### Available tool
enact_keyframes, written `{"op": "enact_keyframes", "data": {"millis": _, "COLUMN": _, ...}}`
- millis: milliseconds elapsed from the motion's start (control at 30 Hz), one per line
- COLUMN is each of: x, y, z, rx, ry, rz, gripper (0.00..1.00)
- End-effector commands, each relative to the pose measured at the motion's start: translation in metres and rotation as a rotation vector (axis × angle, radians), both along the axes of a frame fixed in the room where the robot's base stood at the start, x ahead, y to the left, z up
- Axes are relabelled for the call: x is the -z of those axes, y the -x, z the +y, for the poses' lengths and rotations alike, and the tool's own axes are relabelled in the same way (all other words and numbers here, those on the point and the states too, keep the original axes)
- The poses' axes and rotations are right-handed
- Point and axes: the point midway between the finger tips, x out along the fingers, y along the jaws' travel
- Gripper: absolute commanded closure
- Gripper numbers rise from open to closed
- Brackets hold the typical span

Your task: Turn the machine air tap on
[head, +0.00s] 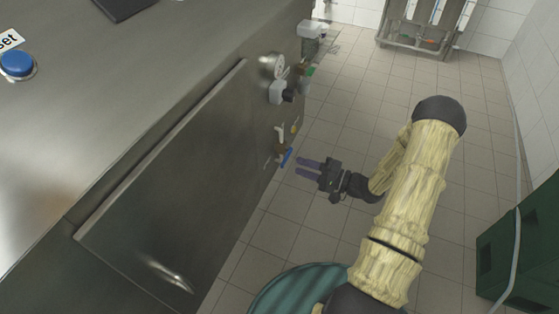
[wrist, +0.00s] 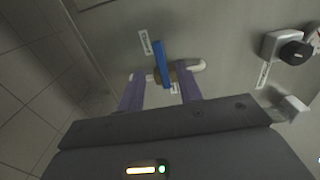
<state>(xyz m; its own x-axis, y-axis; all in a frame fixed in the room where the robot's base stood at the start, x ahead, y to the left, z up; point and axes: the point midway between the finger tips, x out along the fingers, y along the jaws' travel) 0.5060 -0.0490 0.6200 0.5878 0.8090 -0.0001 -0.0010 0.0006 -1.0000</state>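A blue tap handle (head: 287,157) is on the side panel of the steel machine (head: 190,150). In the wrist view the blue handle (wrist: 161,64) stands nearly upright, slightly tilted, over a brass and white pipe fitting (wrist: 197,66). Small labels sit above and below it, too blurred to read surely. My gripper (head: 300,168) is just right of the handle in the head view, pointing at the panel. In the wrist view my gripper (wrist: 160,78) is open, one finger on each side of the handle, with visible gaps. Whether the fingertips reach past the handle is unclear.
A grey box with a black knob (wrist: 294,52) is on the panel to the right in the wrist view. A gauge (head: 273,65) and other fittings are farther along. Green crates (head: 520,245) stand at right. Tiled floor (head: 345,120) lies beside the machine.

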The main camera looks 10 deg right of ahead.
Motion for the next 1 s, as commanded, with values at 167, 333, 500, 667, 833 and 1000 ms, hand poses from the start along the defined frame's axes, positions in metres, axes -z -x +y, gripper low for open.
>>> {"op": "enact_keyframes", "data": {"millis": 167, "x": 0.001, "y": -0.019, "z": 0.027, "rx": -0.003, "ry": 0.000, "rz": -0.001, "gripper": 0.65}}
{"op": "enact_keyframes", "data": {"millis": 333, "x": 0.001, "y": -0.036, "z": 0.050, "rx": -0.003, "ry": 0.001, "rz": -0.002, "gripper": 0.65}}
{"op": "enact_keyframes", "data": {"millis": 500, "x": 0.000, "y": -0.047, "z": 0.065, "rx": -0.002, "ry": 0.000, "rz": -0.002, "gripper": 0.65}}
{"op": "enact_keyframes", "data": {"millis": 667, "x": 0.000, "y": -0.050, "z": 0.068, "rx": 0.001, "ry": 0.001, "rz": -0.001, "gripper": 0.65}}
{"op": "enact_keyframes", "data": {"millis": 833, "x": 0.000, "y": -0.050, "z": 0.068, "rx": 0.001, "ry": 0.001, "rz": -0.001, "gripper": 0.65}}
{"op": "enact_keyframes", "data": {"millis": 1000, "x": 0.000, "y": -0.050, "z": 0.068, "rx": 0.001, "ry": 0.001, "rz": -0.001, "gripper": 0.96}}
